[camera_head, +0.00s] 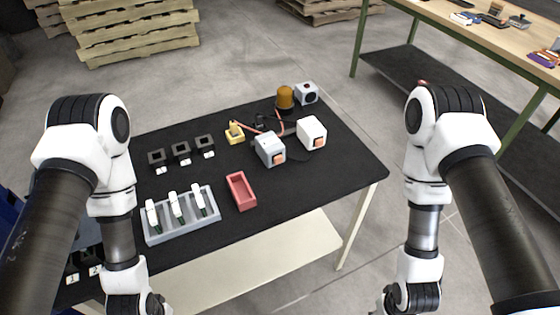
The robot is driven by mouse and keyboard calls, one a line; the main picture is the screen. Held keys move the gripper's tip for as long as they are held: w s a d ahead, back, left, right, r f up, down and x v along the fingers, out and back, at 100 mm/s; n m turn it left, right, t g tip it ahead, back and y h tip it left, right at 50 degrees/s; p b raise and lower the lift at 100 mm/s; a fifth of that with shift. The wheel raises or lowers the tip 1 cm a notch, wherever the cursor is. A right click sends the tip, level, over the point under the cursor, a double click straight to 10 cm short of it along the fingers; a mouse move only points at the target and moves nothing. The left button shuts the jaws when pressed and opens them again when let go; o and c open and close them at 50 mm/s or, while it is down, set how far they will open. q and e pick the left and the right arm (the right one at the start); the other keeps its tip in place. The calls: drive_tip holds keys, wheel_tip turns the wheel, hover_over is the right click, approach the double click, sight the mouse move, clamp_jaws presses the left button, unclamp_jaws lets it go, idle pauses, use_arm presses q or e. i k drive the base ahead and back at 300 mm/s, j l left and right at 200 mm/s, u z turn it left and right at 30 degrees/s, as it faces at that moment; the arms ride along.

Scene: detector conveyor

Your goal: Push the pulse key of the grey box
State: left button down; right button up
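The grey box (269,149) stands on the black table top, right of the middle. An orange key (278,158) shows on its front face. A similar white box (312,133) with an orange key (319,144) stands just to its right and farther back. My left arm comes down at the left and my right arm at the right, both well apart from the boxes. The fingers of both grippers are cut off below the bottom edge of the view.
An amber beacon (285,98), a grey-white device (306,93) and a yellow block (235,132) with cables stand behind. A red tray (241,191), a grey rack (182,216) with white-topped pieces and several black square holders (181,151) lie left. The table's right front is clear.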

sight(278, 159)
drive_tip(key=k+j+z, duration=0.1)
drive_tip(key=k+j, duration=0.15)
drive_tip(key=j, duration=0.25)
drive_tip(key=k+j+z, duration=0.15)
drive_tip(key=j, duration=0.35)
drive_tip(key=k+j+z, duration=0.1)
drive_tip(key=k+j, duration=0.3)
drive_tip(key=k+j+z, duration=0.15)
drive_tip(key=k+j, duration=0.15)
drive_tip(key=j, duration=0.2)
